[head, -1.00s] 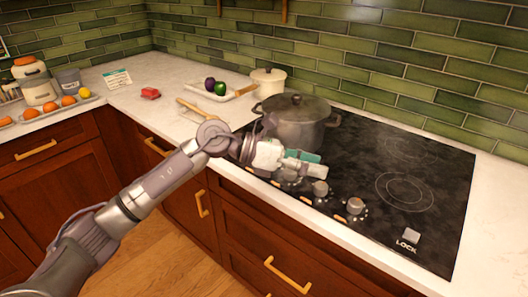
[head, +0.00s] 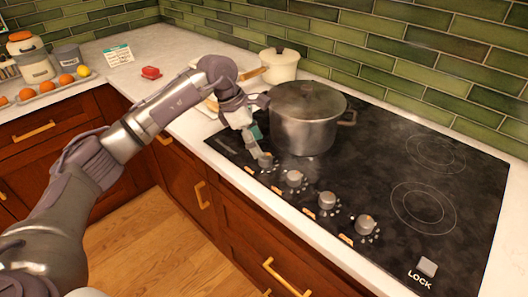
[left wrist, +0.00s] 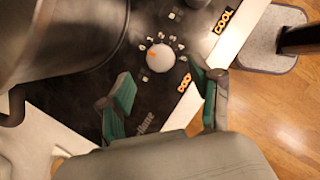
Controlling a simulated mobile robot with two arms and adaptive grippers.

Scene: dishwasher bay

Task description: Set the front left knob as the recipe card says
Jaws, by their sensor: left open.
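Several grey knobs stand in a row along the cooktop's front edge. The leftmost knob (head: 265,160) is partly covered by my left gripper (head: 254,143) in the head view. In the left wrist view, a round knob (left wrist: 160,58) with an orange mark and small markers around it lies just beyond and between the open fingertips of my left gripper (left wrist: 160,72). The fingers hold nothing, and I cannot tell whether they touch the knob. The recipe card (head: 118,54) stands on the counter at the back left; its writing is too small to read. My right gripper is not in view.
A large lidded pot (head: 303,125) stands on the cooktop (head: 400,170), close to my left gripper. A cream pot (head: 280,65) stands behind. Orange labels reading COOL (left wrist: 223,22) line the front edge. A LOCK button (head: 427,266) is at the right.

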